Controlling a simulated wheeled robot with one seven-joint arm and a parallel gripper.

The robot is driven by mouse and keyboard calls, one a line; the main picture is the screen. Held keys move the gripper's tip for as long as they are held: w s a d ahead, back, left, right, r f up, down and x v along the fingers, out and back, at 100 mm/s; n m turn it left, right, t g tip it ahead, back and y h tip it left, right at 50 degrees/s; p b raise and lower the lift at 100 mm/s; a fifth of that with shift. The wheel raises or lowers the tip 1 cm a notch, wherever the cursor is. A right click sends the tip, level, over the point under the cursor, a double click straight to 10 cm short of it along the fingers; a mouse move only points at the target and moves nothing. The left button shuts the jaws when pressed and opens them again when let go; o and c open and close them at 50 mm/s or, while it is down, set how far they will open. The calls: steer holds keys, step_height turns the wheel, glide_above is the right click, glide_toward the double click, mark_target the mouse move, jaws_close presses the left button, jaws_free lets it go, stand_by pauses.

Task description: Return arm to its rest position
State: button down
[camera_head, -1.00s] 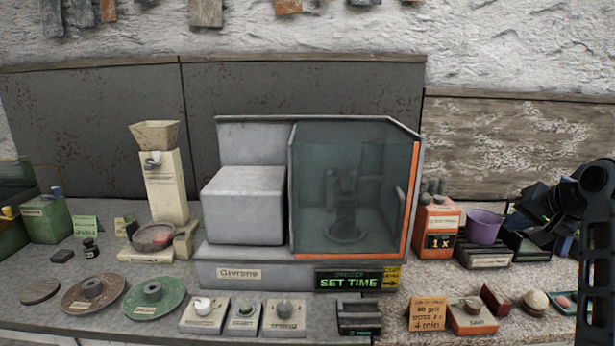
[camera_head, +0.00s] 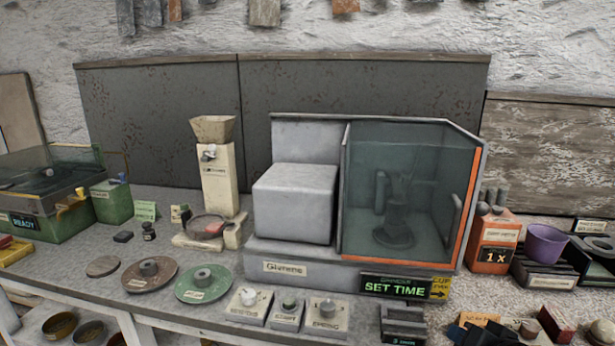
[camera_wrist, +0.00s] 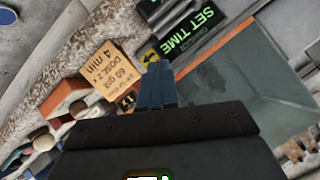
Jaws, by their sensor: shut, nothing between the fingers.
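In the wrist view my gripper (camera_wrist: 157,85) shows as two dark blue fingers pressed together, with nothing between them. The fingers point toward the bench, over the area by the SET TIME display (camera_wrist: 193,32) and an orange-tan card (camera_wrist: 108,72). In the head view only a dark blue part at the bottom right edge looks like my gripper (camera_head: 472,332), in front of the card. The rest of my arm is out of that view.
The grey machine with a glass-fronted chamber (camera_head: 400,195) stands mid-bench. Discs (camera_head: 204,283) and small control boxes (camera_head: 328,309) lie in front. An orange box (camera_head: 493,240) and a purple bowl (camera_head: 546,243) stand right. A green READY machine (camera_head: 50,225) is left.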

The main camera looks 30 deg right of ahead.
steer(key=s+a+f+n+t, duration=0.1)
steer(key=s+a+f+n, duration=0.1)
steer(key=s+a, duration=0.45)
steer(key=s+a+f+n+t, duration=0.1)
steer(key=s+a+n, duration=0.15)
steer(key=a, duration=0.65)
steer(key=s+a+r+n+t+y, duration=0.1)
steer(key=s+a+r+n+y, duration=0.1)
steer(key=s, duration=0.5)
steer(key=s+a+r+n+t+y, duration=0.1)
steer(key=s+a+r+n+y, duration=0.1)
steer(key=s+a+r+n, duration=0.3)
steer(key=s+a+r, duration=0.1)
steer(key=s, duration=0.2)
steer(key=shift+s+a+r+y, duration=0.15)
steer(key=shift+s+a+y, duration=0.15)
steer(key=shift+y, duration=0.1)
steer(key=shift+n, duration=0.25)
